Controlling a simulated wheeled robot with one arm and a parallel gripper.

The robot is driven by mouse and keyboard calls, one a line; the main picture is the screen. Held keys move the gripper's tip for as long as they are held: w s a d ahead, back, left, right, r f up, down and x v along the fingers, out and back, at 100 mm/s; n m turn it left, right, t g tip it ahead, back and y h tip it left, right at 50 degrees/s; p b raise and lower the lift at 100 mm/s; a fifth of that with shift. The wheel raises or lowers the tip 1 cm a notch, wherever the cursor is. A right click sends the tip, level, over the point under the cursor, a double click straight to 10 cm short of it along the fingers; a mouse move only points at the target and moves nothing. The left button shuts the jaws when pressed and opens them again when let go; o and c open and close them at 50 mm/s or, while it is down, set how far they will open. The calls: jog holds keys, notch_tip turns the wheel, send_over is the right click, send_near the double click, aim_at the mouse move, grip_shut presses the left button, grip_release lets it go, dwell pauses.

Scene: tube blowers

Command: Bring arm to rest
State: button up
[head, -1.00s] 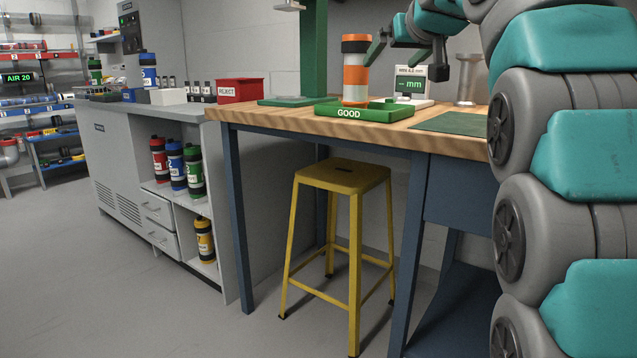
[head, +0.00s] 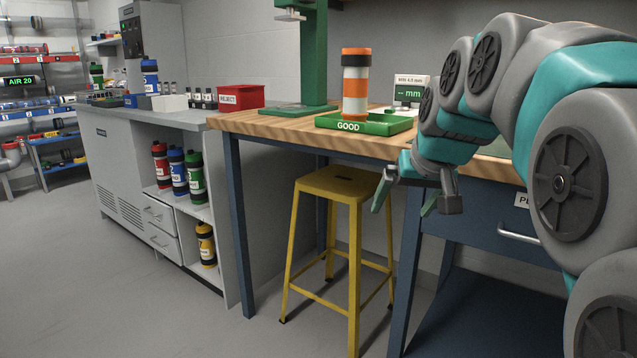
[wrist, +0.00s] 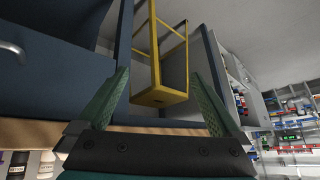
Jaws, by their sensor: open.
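My gripper (head: 407,200) hangs low in front of the workbench (head: 270,126) in the head view, pointing down, below the bench top. Its green fingers (wrist: 158,98) are spread apart in the wrist view with nothing between them. My arm is folded at the right of the head view. An orange and white tube (head: 355,88) with a black band stands upright in the green GOOD tray (head: 372,127) on the bench, apart from my gripper.
A yellow stool (head: 340,186) stands under the bench, left of my gripper; it also shows in the wrist view (wrist: 160,95). A drawer with a handle (head: 518,236) is at right. A red REJECT bin (head: 240,97) sits on the grey cabinet. The floor at left is clear.

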jog(key=s+f+g+p, duration=0.1)
jog(key=s+f+g, duration=0.1)
jog(key=s+f, duration=0.5)
jog(key=s+f+g+p, duration=0.1)
jog(key=s+f+g, duration=0.2)
jog(key=s+f, duration=0.4)
jog(key=s+f+g+h+p, duration=0.1)
jog(key=s+f, duration=0.7)
jog(key=s, duration=1)
jog(key=shift+s+g+p, duration=0.4)
jog(key=shift+g+p, duration=0.1)
jog(key=shift+g, duration=0.7)
